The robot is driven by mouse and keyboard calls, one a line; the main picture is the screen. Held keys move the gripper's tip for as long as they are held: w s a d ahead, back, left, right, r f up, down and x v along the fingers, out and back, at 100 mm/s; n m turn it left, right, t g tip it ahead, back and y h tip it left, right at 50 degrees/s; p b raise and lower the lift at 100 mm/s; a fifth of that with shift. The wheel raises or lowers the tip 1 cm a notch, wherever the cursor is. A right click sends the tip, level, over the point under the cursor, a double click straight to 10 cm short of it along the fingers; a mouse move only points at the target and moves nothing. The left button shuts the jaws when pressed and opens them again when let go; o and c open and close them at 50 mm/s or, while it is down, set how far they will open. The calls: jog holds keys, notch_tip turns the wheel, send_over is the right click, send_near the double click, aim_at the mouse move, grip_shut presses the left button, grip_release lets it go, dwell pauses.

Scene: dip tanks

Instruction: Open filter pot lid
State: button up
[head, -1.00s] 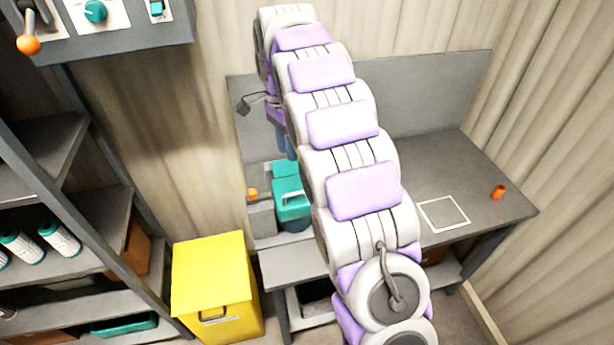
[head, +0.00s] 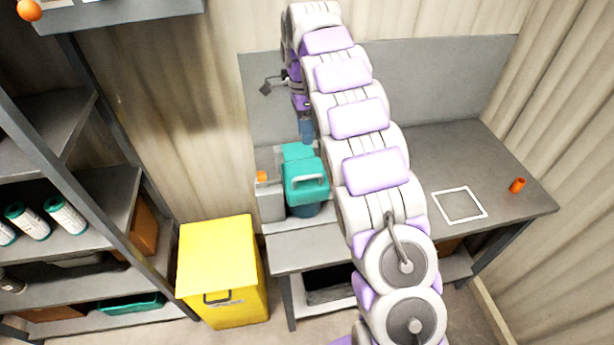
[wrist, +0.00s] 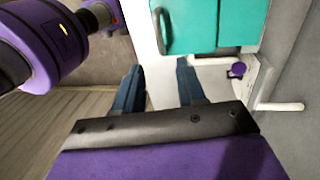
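A teal pot-like unit (head: 306,185) with a pale handle stands on the left end of the grey bench in the head view, with a darker round base below it. A second teal part (head: 297,152) sits directly behind it; I cannot tell whether this is a raised lid. In the wrist view a teal panel (wrist: 205,25) with a dark handle at its left edge lies beyond my fingers. My gripper (wrist: 158,80) has its two blue fingers apart with nothing between them. In the head view its blue fingers (head: 306,130) are just above and behind the teal parts.
A grey box with an orange cap (head: 269,200) stands left of the teal unit. The grey bench (head: 410,145) has a white square outline (head: 459,205) and an orange cylinder (head: 517,185) at right. A yellow bin (head: 218,262) and a shelf rack (head: 75,205) stand at left.

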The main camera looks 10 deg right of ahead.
jog(key=f, duration=0.4)
jog(key=s+f+b, duration=0.1)
jog(key=f, duration=0.3)
jog(key=s+f, duration=0.1)
jog(key=f, duration=0.3)
jog(key=shift+s+a+f, duration=0.15)
jog(key=shift+s+f, duration=0.1)
grip_shut()
dwell(0.3)
